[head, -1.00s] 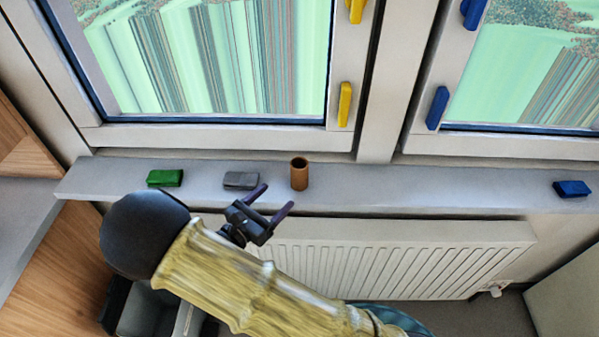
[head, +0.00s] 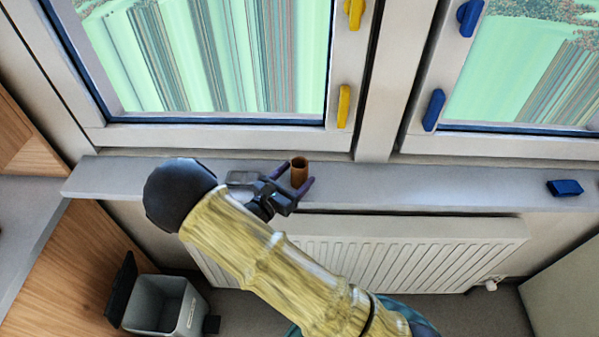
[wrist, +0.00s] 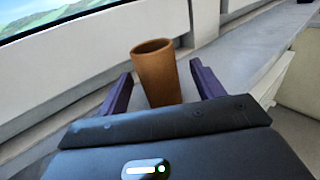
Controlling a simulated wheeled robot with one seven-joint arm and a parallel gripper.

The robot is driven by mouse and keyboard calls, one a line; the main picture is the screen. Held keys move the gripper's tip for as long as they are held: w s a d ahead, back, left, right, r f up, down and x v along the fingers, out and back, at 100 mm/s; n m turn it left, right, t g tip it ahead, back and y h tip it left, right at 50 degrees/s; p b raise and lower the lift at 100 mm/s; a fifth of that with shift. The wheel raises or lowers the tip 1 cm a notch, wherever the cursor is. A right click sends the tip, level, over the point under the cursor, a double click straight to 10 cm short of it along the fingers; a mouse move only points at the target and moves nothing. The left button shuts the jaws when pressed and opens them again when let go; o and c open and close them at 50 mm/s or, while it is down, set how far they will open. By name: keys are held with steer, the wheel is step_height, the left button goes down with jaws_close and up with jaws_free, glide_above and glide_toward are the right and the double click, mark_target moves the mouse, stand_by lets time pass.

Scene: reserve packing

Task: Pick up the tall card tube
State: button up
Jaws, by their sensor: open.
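The tall card tube (head: 299,171) is brown, hollow and stands upright on the windowsill. In the wrist view the tube (wrist: 157,73) shows between the two purple fingers, with its lower end hidden behind my gripper's body. My gripper (head: 294,178) is open, with one finger on each side of the tube in the head view. In the wrist view my gripper (wrist: 163,88) shows a gap between each finger and the tube. I cannot tell how deep the tube sits between the fingers.
The grey windowsill (head: 430,187) runs under the windows. A grey block (head: 241,177) lies left of the tube, partly hidden by my gripper. A blue block (head: 565,188) lies far right. The radiator (head: 420,255) is below the sill.

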mark_target(299, 165)
steer(key=p+x, duration=0.1)
steer(key=x, duration=0.3)
steer(key=shift+a+r, duration=0.1)
stand_by(0.3)
steer(key=c, duration=1.1)
